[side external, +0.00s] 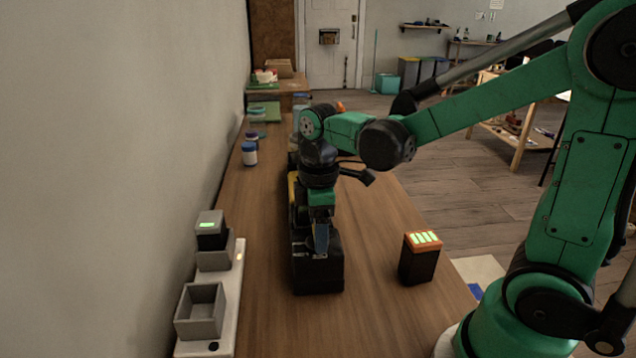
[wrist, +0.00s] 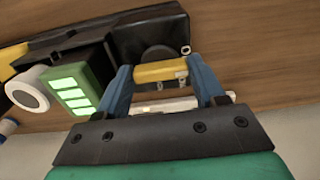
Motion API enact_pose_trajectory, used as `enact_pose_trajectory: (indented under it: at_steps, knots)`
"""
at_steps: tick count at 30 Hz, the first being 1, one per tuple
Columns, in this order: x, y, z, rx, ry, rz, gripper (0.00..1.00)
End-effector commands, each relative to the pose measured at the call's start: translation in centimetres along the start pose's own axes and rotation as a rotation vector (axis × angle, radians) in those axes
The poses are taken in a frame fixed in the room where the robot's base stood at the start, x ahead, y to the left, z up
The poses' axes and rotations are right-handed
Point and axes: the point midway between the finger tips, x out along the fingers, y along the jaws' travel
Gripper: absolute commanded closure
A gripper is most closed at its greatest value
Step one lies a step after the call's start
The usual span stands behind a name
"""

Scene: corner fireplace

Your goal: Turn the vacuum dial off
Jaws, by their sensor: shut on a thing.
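The vacuum is a black and yellow machine whose black end (side external: 318,272) stands on the wooden workbench. Its black body (wrist: 135,32) fills the top of the wrist view. My gripper (side external: 320,248) points down at this black end. In the wrist view, the blue fingers of my gripper (wrist: 163,80) stand on either side of a yellow bar-shaped part (wrist: 160,71) and are shut on it. I cannot tell for sure whether this part is the dial. A dark round shape (wrist: 157,52) shows just beyond it. The fingers partly cover the vacuum in the side view.
A black battery with an orange top (side external: 421,258) stands to the right on the workbench (side external: 375,310). Grey holders (side external: 201,312) sit on a white strip along the left wall. Blue-and-white jars (side external: 250,154) stand farther back. A green block with lit bars (wrist: 72,92) is beside the fingers.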

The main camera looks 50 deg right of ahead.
Motion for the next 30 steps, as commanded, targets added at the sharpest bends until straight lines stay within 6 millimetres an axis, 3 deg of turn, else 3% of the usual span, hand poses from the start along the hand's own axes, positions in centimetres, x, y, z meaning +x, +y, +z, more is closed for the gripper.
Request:
enact_pose_trajectory:
  at_steps: [7, 8, 10, 11, 21, 30]
  knots:
    - [0.0, 0.0, 0.0, -0.003, 0.001, 0.000, 0.90]
    - [0.0, 0.0, 0.0, -0.002, 0.001, 0.000, 0.29]
    - [0.0, 0.0, 0.0, -0.002, 0.001, 0.000, 0.09]
    - [0.0, 0.0, 0.0, -0.002, 0.001, 0.000, 0.05]
    - [-0.2, 0.0, 0.0, 0.000, 0.001, 0.000, 0.05]
    - [-3.6, 0.0, 0.0, -0.001, 0.001, 0.000, 0.05]
